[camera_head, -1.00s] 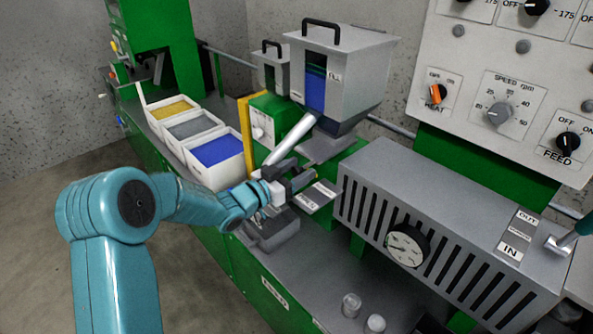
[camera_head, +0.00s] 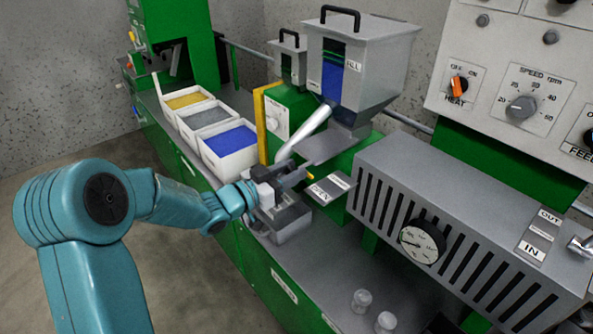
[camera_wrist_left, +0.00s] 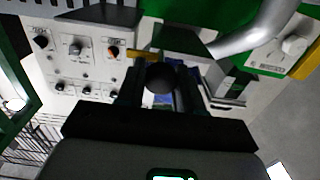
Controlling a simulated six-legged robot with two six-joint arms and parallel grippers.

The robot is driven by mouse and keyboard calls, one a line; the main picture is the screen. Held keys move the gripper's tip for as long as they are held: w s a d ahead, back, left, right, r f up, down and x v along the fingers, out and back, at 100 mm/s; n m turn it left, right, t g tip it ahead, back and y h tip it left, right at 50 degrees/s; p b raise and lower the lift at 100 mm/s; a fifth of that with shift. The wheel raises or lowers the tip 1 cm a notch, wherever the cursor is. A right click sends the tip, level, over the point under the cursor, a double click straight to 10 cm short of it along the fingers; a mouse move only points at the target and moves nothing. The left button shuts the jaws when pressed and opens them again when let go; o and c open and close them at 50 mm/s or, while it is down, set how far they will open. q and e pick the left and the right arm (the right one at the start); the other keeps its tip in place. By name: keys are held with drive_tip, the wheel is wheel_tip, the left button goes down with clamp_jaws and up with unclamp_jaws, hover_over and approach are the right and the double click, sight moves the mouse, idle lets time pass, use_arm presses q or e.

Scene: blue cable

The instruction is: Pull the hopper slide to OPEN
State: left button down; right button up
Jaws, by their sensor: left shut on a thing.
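The grey hopper (camera_head: 390,62) with a blue window stands at the back centre. A flat grey slide plate (camera_head: 325,147) sticks out under its outlet toward the front left. A label plate (camera_head: 328,188) lies below it, its small text hard to read. My left gripper (camera_head: 300,176) is by the plate's near end. In the left wrist view, a round dark knob (camera_wrist_left: 160,78) sits between the left gripper's fingers, which are shut on it. The fingers partly hide the slide's near end. My right gripper is not in view.
A slanted metal tube (camera_head: 303,131) runs close behind the left gripper. Bins of yellow, grey and blue pellets (camera_head: 229,160) stand to the left. A slotted barrel cover with a gauge (camera_head: 422,242) lies to the right. Clear jars (camera_head: 361,300) stand at the front.

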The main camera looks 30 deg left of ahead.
use_arm(q)
drive_tip(key=c, duration=0.9)
unclamp_jaws()
drive_tip(key=shift+o, duration=0.5)
drive_tip(key=shift+s+a, duration=0.1)
drive_tip(key=shift+s, duration=0.1)
drive_tip(key=shift+w, duration=0.1)
drive_tip(key=b+v, duration=0.1)
drive_tip(key=v, duration=1.5)
drive_tip(key=shift+s, duration=0.25)
